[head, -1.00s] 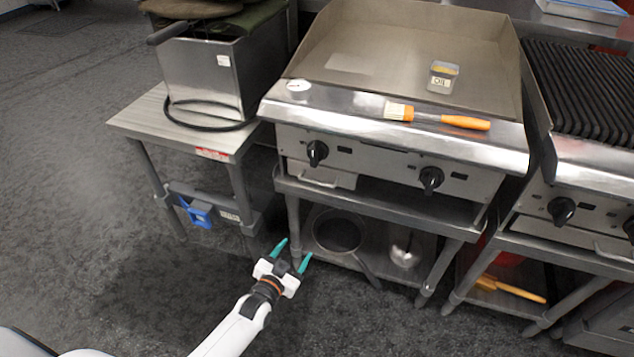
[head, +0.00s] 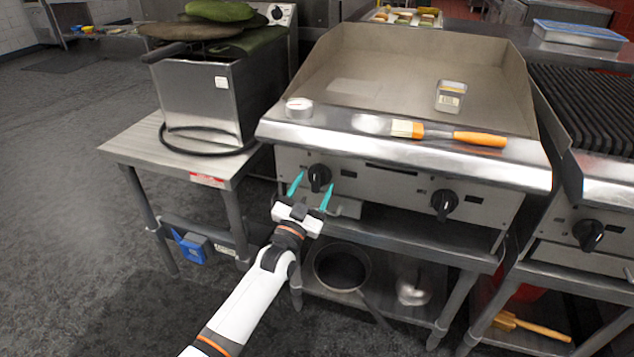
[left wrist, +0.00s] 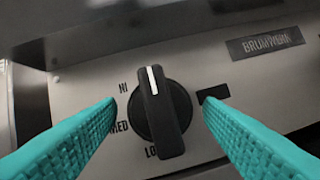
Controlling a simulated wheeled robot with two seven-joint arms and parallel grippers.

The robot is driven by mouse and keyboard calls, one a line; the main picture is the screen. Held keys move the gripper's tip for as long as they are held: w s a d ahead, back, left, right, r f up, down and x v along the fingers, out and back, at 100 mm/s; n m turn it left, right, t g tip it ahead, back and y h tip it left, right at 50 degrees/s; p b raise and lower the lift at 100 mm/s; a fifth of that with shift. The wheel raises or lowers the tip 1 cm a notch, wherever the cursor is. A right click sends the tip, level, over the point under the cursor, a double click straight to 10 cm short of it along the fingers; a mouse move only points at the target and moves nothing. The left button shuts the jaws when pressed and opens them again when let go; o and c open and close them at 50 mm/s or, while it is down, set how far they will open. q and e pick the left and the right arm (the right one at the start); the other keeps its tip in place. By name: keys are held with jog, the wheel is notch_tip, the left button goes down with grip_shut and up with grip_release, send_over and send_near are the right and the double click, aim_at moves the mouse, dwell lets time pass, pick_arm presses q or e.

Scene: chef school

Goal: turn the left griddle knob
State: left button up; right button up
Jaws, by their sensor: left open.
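The left griddle knob (head: 319,177) is black and sits on the steel front panel of the griddle (head: 400,150). In the left wrist view the knob (left wrist: 160,110) has a white line pointing nearly straight up, with printed settings at its left. My left gripper (head: 311,192) is open, its teal fingers pointing at the panel. In the left wrist view its fingers (left wrist: 158,115) lie to the left and right of the knob, with a gap showing on each side. I cannot tell whether the fingertips reach past the knob's face. My right gripper is not in view.
A second griddle knob (head: 444,204) is farther right on the panel. An orange-handled brush (head: 480,138) and a small container (head: 450,97) lie on the griddle top. A fryer box (head: 205,95) stands on a side table (head: 125,147) at left. A pan (head: 342,268) sits on the shelf below.

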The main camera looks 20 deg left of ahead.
pick_arm(q)
jog(key=shift+x, duration=1.2)
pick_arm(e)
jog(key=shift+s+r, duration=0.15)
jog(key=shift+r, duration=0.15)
pick_arm(q)
jog(key=c, duration=0.7)
jog(key=shift+n, duration=0.5)
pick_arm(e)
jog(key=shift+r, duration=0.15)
pick_arm(q)
jog(key=shift+d+n+y, duration=0.1)
jog(key=shift+n+y, duration=0.3)
jog(key=shift+y, duration=0.2)
jog(key=n+y+p, duration=0.1)
jog(key=n+y, duration=0.1)
jog(key=n, duration=0.1)
jog(key=n+y+p, duration=0.1)
jog(key=n+y, duration=0.1)
jog(key=n, duration=0.2)
jog(key=shift+n, duration=0.3)
jog(key=shift+f+n+y, duration=0.1)
jog(key=shift+n+y, duration=0.4)
jog(key=shift+n, duration=0.7)
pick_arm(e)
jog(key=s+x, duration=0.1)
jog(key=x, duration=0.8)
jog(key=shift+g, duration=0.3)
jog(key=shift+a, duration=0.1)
